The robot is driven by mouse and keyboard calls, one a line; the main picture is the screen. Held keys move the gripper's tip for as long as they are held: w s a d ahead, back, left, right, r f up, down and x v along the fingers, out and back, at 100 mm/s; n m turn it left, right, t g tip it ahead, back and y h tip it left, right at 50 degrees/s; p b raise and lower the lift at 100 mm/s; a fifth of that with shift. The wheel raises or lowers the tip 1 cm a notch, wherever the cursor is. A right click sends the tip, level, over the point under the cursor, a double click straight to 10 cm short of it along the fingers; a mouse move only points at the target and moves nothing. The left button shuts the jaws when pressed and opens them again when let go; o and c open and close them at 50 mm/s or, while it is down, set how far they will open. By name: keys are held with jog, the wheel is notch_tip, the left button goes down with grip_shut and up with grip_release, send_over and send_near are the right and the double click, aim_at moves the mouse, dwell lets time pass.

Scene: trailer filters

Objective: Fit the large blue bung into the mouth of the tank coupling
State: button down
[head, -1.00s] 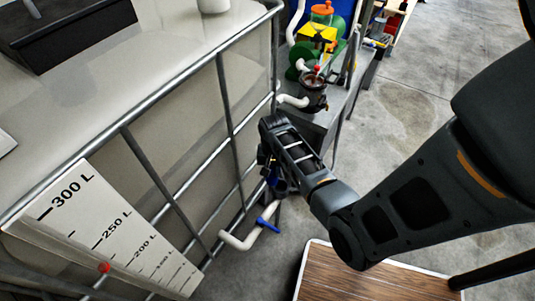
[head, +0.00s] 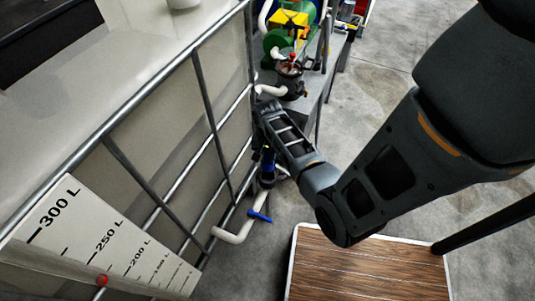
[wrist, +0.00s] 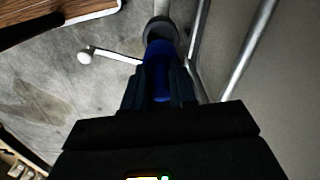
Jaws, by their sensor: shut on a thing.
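My gripper (wrist: 160,88) is shut on the large blue bung (wrist: 160,58), whose free end sticks out beyond the fingertips. The tank coupling (wrist: 162,27) is a dark grey round fitting straight ahead of the bung in the wrist view. The bung's end overlaps the coupling's mouth in that view, so I cannot tell whether it is inside or just in front. In the head view my gripper (head: 266,160) points down beside the caged tank, with a bit of blue at its fingers. The coupling (head: 267,181) shows just below it, partly hidden.
A white pipe (head: 238,233) with a blue valve handle (head: 260,215) runs low by the cage. The metal cage bars (head: 205,90) stand close on the left. A wooden-topped platform (head: 365,270) lies at lower right. A bench with pump parts (head: 290,75) stands behind.

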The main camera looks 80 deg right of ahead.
aim_at(267, 163)
jog(key=shift+f+b, duration=1.45)
jog(key=shift+f, duration=0.9)
jog(key=shift+p, duration=0.55)
jog(key=shift+f+b, duration=2.15)
jog(key=shift+f, duration=0.6)
jog(key=c, duration=0.8)
grip_release()
jog(key=shift+c, duration=0.2)
jog(key=shift+r+p, duration=0.6)
jog(key=shift+r, duration=3.3)
